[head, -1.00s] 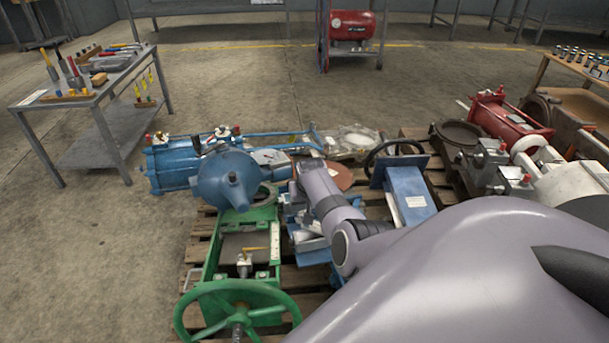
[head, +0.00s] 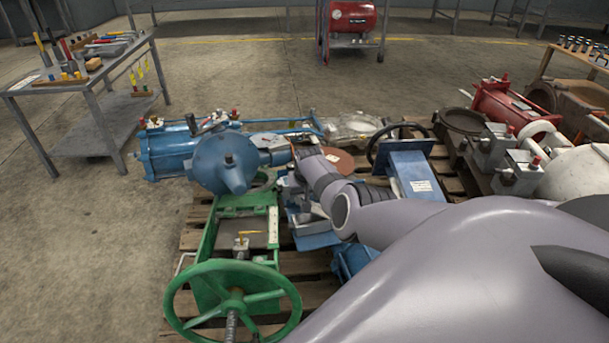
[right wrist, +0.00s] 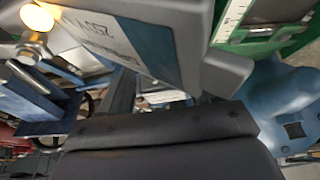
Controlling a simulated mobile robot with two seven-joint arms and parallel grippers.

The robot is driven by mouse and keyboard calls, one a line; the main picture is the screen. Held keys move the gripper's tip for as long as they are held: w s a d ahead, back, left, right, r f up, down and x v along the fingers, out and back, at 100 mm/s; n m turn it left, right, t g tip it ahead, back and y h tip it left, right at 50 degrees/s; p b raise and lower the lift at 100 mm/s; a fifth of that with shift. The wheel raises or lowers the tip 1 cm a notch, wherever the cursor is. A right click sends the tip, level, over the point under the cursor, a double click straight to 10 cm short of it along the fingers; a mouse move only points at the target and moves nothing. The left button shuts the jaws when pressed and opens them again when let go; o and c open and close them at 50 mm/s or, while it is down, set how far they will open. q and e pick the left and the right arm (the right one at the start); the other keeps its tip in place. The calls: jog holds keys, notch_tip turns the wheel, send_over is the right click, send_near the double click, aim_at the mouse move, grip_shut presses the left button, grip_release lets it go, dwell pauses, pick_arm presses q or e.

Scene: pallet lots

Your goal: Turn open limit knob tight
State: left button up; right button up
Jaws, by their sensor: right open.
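A blue actuator (head: 225,163) lies at the left of the pallet, with small red-topped fittings (head: 234,113) on it. I cannot tell which part is the open limit knob. My right arm reaches in from the right, its wrist beside the actuator's grey box (head: 268,142); the fingertips are hidden in the head view. In the right wrist view, dark gripper parts (right wrist: 160,130) fill the bottom, close to a grey housing with a printed label (right wrist: 125,45). A shiny metal fitting (right wrist: 35,17) shows at top left. I see nothing held. My left gripper is out of view.
A green handwheel (head: 232,300) stands at the pallet's front. A blue unit with a dark handwheel (head: 410,172) is right of my wrist. A tool table (head: 85,85) stands left, and a red compressor (head: 352,18) behind. The floor between is clear.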

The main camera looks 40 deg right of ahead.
jog(key=c, duration=1)
jog(key=shift+m, duration=0.3)
jog(key=shift+c, duration=0.2)
jog(key=shift+f+m+h+b, duration=0.1)
jog(key=shift+m+h+b, duration=0.2)
jog(key=shift+b, duration=0.2)
jog(key=shift+w+m+g+h+b, duration=0.1)
jog(key=shift+m+g+h+b, duration=0.4)
jog(key=shift+m, duration=0.5)
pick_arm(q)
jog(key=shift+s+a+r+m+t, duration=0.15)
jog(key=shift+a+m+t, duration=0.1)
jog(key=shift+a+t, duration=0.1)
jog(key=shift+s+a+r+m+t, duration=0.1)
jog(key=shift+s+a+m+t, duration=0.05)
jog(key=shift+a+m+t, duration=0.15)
pick_arm(e)
jog(key=shift+a+m, duration=0.1)
jog(key=shift+m, duration=0.6)
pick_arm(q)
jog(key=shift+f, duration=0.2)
pick_arm(e)
jog(key=o, duration=1)
